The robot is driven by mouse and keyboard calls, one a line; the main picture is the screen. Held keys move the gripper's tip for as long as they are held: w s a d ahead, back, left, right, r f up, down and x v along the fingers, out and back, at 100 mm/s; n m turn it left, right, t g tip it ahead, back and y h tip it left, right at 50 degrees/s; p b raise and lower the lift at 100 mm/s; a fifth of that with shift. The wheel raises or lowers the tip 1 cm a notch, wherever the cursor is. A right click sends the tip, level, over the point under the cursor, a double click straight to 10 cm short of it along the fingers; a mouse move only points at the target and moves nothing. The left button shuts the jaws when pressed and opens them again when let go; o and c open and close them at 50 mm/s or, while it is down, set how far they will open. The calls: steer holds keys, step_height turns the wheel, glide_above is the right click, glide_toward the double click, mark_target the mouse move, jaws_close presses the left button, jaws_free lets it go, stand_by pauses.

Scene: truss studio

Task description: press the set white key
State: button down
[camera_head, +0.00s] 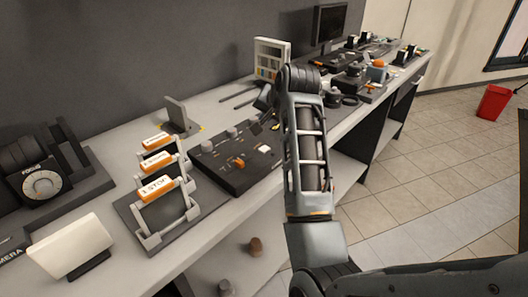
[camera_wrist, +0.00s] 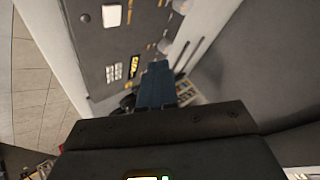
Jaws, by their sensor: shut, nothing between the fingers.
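A dark control panel (camera_head: 237,160) lies on the grey counter, partly behind my arm in the head view. In the wrist view the panel (camera_wrist: 135,45) carries a pale square key (camera_wrist: 112,15) near the top edge, small grey keys and a yellow-marked patch. No lettering on the pale key is readable, so I cannot tell whether it is the set white key. My gripper (camera_wrist: 156,88) is shut and empty, its blue-grey fingers together over the panel's lower right edge in the wrist view, apart from the pale key.
Left of the panel, a rack of tilted frames with orange labels (camera_head: 156,186) stands up from the counter. A dial unit (camera_head: 42,184) and a white block (camera_head: 70,246) are at far left. A monitor (camera_head: 329,23) and more gear stand farther back.

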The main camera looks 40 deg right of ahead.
steer(key=b, duration=0.4)
glide_above(266, 150)
step_height(266, 150, down, 5)
steer(key=shift+f+b, duration=0.65)
steer(key=shift+f, duration=0.55)
steer(key=shift+f, duration=0.1)
stand_by(0.8)
steer(key=shift+f, duration=0.3)
steer(key=shift+f, duration=0.4)
stand_by(0.8)
steer(key=shift+r, duration=0.15)
steer(key=shift+r+p, duration=0.7)
steer(key=shift+p, duration=0.15)
